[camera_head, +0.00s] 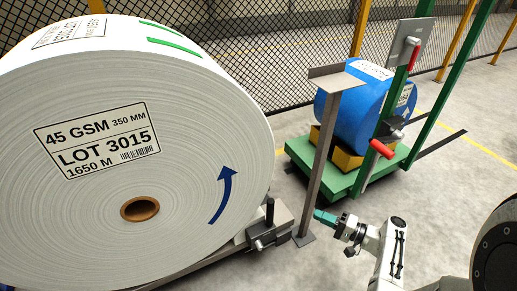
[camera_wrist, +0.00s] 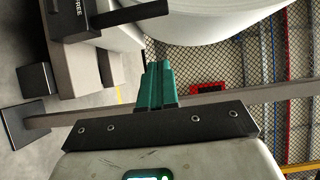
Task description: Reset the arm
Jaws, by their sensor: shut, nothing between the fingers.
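My gripper (camera_head: 325,217) is at the lower middle of the head view, with teal fingers pointing left. In the wrist view its teal fingers (camera_wrist: 155,86) are together and hold nothing. A brown-grey steel post (camera_head: 320,165) with a flat top plate stands just beyond the fingertips in the head view. I cannot tell whether the fingers touch it. In the wrist view the post (camera_wrist: 270,93) runs across the picture behind the fingers. My arm reaches in from the lower right.
A huge white paper roll (camera_head: 100,190) fills the left, on a grey stand with a clamp (camera_head: 265,228) and dark handle. Behind the post, a blue roll (camera_head: 350,112) rests on a green platform (camera_head: 345,180) with red-handled green uprights. Open floor (camera_head: 455,190) lies right.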

